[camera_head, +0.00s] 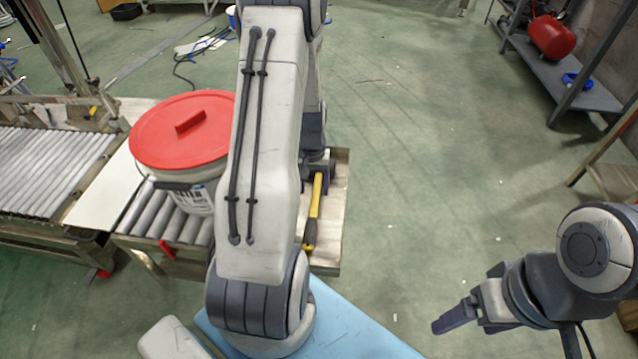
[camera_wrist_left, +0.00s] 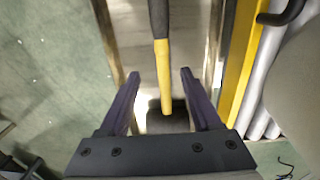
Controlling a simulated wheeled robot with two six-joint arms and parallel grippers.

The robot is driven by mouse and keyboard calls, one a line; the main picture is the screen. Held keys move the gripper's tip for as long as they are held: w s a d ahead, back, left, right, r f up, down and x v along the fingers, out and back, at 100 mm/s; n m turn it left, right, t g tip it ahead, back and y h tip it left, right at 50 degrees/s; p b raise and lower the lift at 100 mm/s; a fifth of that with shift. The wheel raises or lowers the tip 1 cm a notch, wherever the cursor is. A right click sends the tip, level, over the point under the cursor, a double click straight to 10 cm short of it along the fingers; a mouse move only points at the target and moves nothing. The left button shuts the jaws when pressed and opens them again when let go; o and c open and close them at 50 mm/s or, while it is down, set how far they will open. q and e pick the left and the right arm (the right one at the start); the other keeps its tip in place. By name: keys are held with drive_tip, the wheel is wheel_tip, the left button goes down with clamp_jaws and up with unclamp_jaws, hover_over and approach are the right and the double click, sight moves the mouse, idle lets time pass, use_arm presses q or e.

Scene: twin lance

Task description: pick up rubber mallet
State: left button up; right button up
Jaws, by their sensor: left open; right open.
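The rubber mallet (camera_head: 314,205) lies on a narrow metal and wood surface, its yellow handle with a black grip pointing toward me in the head view. In the left wrist view the yellow handle (camera_wrist_left: 163,70) runs between the fingers of my left gripper (camera_wrist_left: 159,76). This gripper is open, with a gap on each side of the handle. A dark block at the handle's end, apparently the mallet head, is partly hidden by the gripper. In the head view my left gripper (camera_head: 318,168) is at the handle's far end, partly hidden by my arm. My right gripper (camera_head: 458,318) is open and empty, over the floor at lower right.
A white bucket with a red lid (camera_head: 182,130) stands on the rollers left of my left arm. A yellow rail (camera_wrist_left: 243,60) runs beside the surface in the wrist view. A metal shelf (camera_head: 560,75) with a red tank is at upper right. The green floor between is mostly clear.

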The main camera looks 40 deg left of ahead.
sight(314, 207)
use_arm(q)
wheel_tip(314, 207, down, 4)
drive_tip(key=shift+r+b, duration=0.1)
drive_tip(key=shift+b, duration=0.65)
wheel_tip(314, 207, down, 5)
drive_tip(key=b, duration=0.3)
drive_tip(key=shift+w+a+b, duration=0.1)
drive_tip(key=shift+a+b, duration=0.05)
drive_tip(key=shift+b, duration=0.15)
clamp_jaws()
